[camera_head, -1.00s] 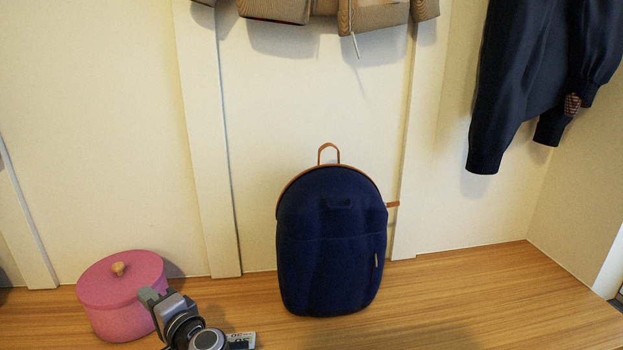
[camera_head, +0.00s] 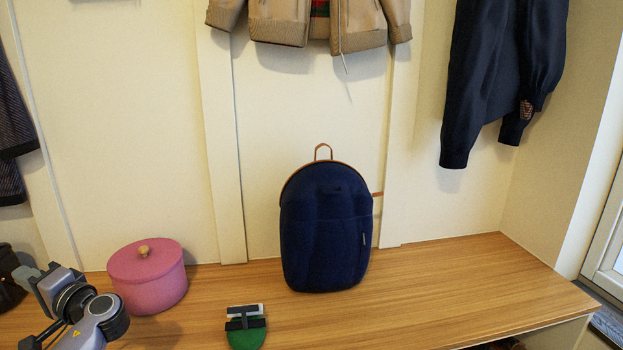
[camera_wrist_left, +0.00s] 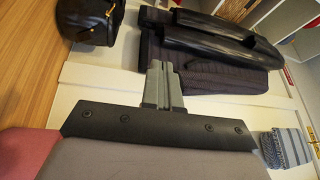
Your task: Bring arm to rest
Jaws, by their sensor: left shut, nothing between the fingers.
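My left arm comes in at the lower left of the head view. Its gripper (camera_head: 32,276) is left of the pink lidded pot, apart from it, in front of the wall. In the left wrist view the two grey fingers (camera_wrist_left: 163,86) are together with nothing between them. My right gripper is in neither current view.
On the wooden bench (camera_head: 440,285) stand the pink pot (camera_head: 147,280), a dark blue backpack (camera_head: 325,230) and a green item with black and white parts (camera_head: 246,335). A dark bag (camera_wrist_left: 92,22) is near the fingers. Coats (camera_head: 500,80) hang above. The bench's right side is clear.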

